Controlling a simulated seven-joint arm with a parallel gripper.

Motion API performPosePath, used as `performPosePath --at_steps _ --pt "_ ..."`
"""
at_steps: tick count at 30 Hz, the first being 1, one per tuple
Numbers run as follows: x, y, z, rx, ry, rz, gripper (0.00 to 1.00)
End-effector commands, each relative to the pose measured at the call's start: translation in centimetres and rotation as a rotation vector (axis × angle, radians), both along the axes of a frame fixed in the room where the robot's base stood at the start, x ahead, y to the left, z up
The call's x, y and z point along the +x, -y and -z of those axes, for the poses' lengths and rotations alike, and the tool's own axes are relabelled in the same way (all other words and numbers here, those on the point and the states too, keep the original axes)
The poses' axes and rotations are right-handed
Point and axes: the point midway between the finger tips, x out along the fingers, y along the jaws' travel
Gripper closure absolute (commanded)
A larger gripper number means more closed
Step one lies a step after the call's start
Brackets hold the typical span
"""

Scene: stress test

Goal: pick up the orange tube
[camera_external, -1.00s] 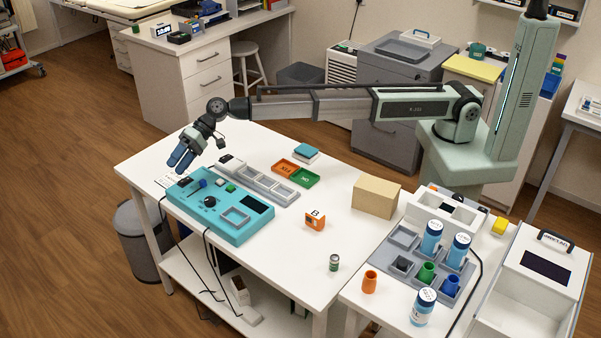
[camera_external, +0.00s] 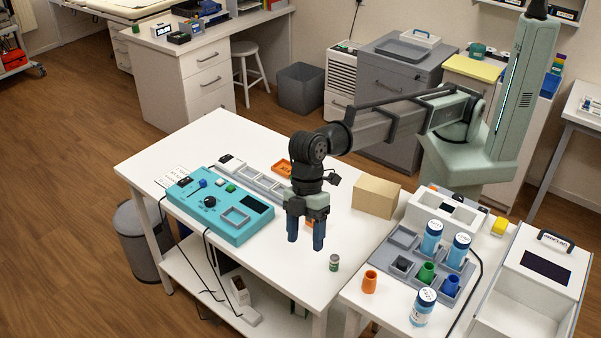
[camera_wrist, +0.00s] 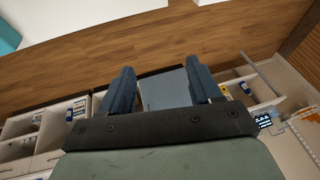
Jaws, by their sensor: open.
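The orange tube (camera_external: 370,281) stands upright on the right-hand white table, at its left edge, in front of the grey rack. My gripper (camera_external: 305,243) is open and empty, pointing down over the front part of the left white table. It is to the left of the orange tube and apart from it. In the wrist view my gripper (camera_wrist: 160,85) shows its two blue fingers spread, with nothing between them but distant background. The orange tube is not visible in the wrist view.
A small can (camera_external: 334,263) stands near my gripper. A cardboard box (camera_external: 376,197) is behind.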

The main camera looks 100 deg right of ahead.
Motion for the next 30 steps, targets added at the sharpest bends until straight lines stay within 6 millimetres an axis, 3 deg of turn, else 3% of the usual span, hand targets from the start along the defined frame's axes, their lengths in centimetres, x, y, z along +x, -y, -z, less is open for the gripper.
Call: performPosePath --at_steps 1,6,12,19,30 --pt "-2.3 -1.3 -0.6 -0.035 0.010 -0.054 0.37" --pt "-8.4 -3.8 -2.0 -0.151 0.037 -0.204 0.37" --pt "-13.1 -5.2 -3.2 -0.243 0.059 -0.313 0.37" --pt "-14.6 -5.7 -3.0 -0.275 0.065 -0.350 0.37" --pt "-14.3 -6.3 2.9 -0.273 0.064 -0.349 0.37"
